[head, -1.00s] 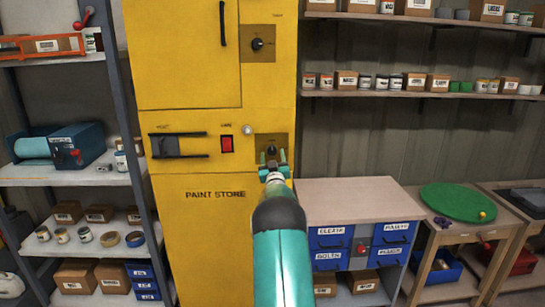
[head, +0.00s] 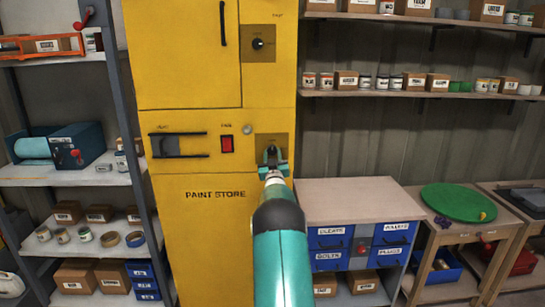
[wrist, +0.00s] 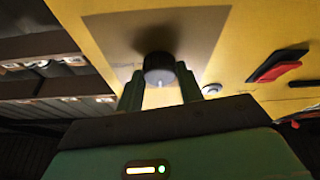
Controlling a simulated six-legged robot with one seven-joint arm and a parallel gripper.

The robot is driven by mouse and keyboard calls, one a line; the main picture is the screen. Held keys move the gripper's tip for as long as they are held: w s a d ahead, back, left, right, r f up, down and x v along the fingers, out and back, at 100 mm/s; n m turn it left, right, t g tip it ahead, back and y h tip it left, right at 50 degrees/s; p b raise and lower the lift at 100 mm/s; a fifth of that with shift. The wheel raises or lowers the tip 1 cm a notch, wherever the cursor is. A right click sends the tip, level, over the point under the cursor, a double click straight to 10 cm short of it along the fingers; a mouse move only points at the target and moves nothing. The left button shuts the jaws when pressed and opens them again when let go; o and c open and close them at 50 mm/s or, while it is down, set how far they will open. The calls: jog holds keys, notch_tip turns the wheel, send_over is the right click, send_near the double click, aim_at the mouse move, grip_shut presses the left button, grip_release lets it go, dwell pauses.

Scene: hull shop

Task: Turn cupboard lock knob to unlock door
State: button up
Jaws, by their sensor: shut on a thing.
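The yellow cupboard (head: 215,235), marked PAINT STORE, stands upright ahead of me, its doors shut. A dark round knob (wrist: 158,66) sits on a brownish plate (wrist: 108,30) on its front; a pale mark on the knob points down in the wrist view. My gripper (head: 272,157) is shut on this lower knob, a finger on each side, and partly hides it in the head view. The gripper also shows in the wrist view (wrist: 160,88). A second black knob (head: 257,43) sits on a similar plate higher up.
Left of the held knob are a red switch (head: 227,144), a small round pale fitting (head: 247,129) and a dark sliding latch (head: 180,146). A drawer bench (head: 350,195) stands close on the right, and a loaded shelf rack (head: 75,176) on the left.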

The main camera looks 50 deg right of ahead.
jog(key=shift+m, duration=0.3)
jog(key=m+g+h, duration=0.1)
jog(key=m, duration=0.1)
jog(key=m+g, duration=0.1)
jog(key=m, duration=0.2)
jog(key=shift+w+a+g+h, duration=0.2)
jog(key=shift+g+h, duration=0.1)
jog(key=shift+h, duration=0.1)
jog(key=m+g, duration=0.1)
jog(key=m, duration=0.2)
jog(key=m+g, duration=0.2)
jog(key=m, duration=0.1)
jog(key=shift+w+r+m+h, duration=0.1)
jog(key=shift+m+h, duration=0.2)
jog(key=shift+h, duration=0.1)
jog(key=m+g, duration=0.1)
jog(key=m, duration=0.1)
jog(key=m+g, duration=0.1)
jog(key=m, duration=0.2)
jog(key=shift+w+a+r+y, duration=0.1)
jog(key=shift+r+y, duration=0.05)
jog(key=shift+y, duration=0.15)
jog(key=m+g+y, duration=0.1)
jog(key=m, duration=0.3)
jog(key=shift+r+m, duration=0.15)
jog(key=shift+m, duration=0.25)
jog(key=o, duration=1)
